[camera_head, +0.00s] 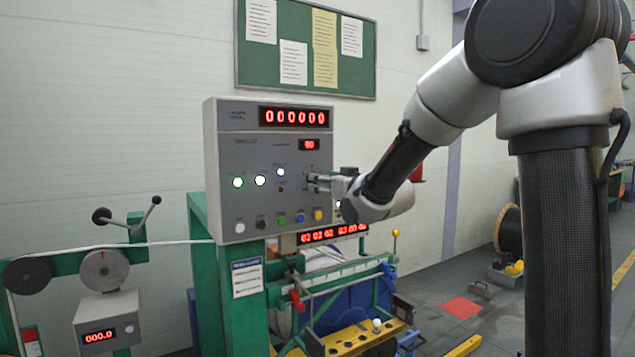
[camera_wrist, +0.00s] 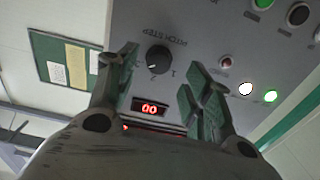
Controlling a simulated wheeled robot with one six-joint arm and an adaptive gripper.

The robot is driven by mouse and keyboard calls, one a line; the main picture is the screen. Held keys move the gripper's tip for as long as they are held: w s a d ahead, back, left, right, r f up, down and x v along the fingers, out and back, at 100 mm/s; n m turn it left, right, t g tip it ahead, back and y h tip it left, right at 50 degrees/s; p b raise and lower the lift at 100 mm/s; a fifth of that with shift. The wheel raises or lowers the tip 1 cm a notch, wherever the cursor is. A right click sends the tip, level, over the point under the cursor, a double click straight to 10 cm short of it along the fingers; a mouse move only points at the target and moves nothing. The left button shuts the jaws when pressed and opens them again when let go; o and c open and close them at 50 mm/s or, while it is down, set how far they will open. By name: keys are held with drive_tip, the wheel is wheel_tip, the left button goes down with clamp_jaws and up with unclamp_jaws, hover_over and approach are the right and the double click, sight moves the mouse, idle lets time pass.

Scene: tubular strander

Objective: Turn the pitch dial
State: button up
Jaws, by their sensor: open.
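The pitch dial (camera_wrist: 158,59) is a round black knob on the grey control panel, with a "PITCH STEP" label and numbers around it in the wrist view. My gripper (camera_wrist: 160,75) is open, with one finger on each side of the dial in that view. I cannot tell whether either finger touches it. A small red display (camera_wrist: 150,107) reading "00" sits beside the dial, between the fingers. In the head view my gripper (camera_head: 312,183) is at the right part of the control panel (camera_head: 228,150) and hides the dial.
The panel carries a red "000000" display (camera_head: 293,116), lit lamps and a row of coloured buttons (camera_head: 282,219) left of my gripper. A green notice board (camera_head: 308,45) hangs behind. Below are a second red display (camera_head: 332,234) and a yellow perforated bar (camera_head: 352,338).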

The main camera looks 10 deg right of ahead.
drive_tip(key=x, duration=0.4)
drive_tip(key=c, duration=1)
drive_tip(key=n, duration=1.1)
drive_tip(key=shift+d+n, duration=0.15)
drive_tip(key=shift+n, duration=0.25)
drive_tip(key=shift+f, duration=0.1)
